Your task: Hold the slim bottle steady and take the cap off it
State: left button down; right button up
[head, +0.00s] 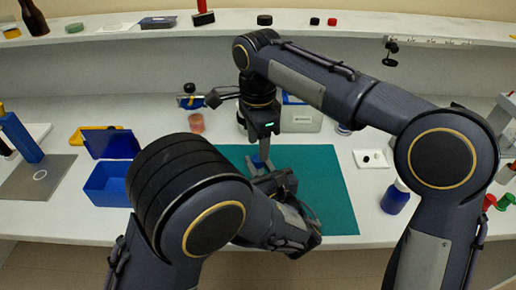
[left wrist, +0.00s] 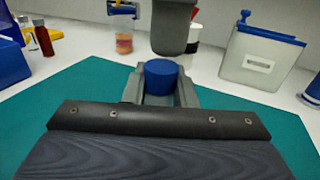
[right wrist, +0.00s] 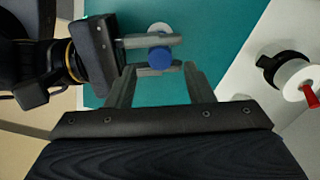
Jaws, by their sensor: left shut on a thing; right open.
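The slim bottle's blue cap (left wrist: 162,75) shows in the left wrist view, upright between the grey fingers of my left gripper (left wrist: 160,92). The cap also shows from above in the right wrist view (right wrist: 160,58). My left gripper (right wrist: 152,53) is shut on the bottle from the side, just below the cap. The bottle's body is mostly hidden by the fingers and arms. My right gripper (right wrist: 159,68) points down over the cap. It is open, with a finger to each side of the cap and a gap visible. The bottle stands over the green mat (head: 325,190).
An open blue box (head: 108,185) stands left of the mat. A blue bottle (head: 395,198) and a white dish (head: 371,159) are to the right. A blue-lidded white container (left wrist: 258,55) stands behind. A shelf (head: 200,32) runs along the back. The mat's right part is clear.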

pick_arm(q)
jog(key=c, duration=1.1)
grip_release()
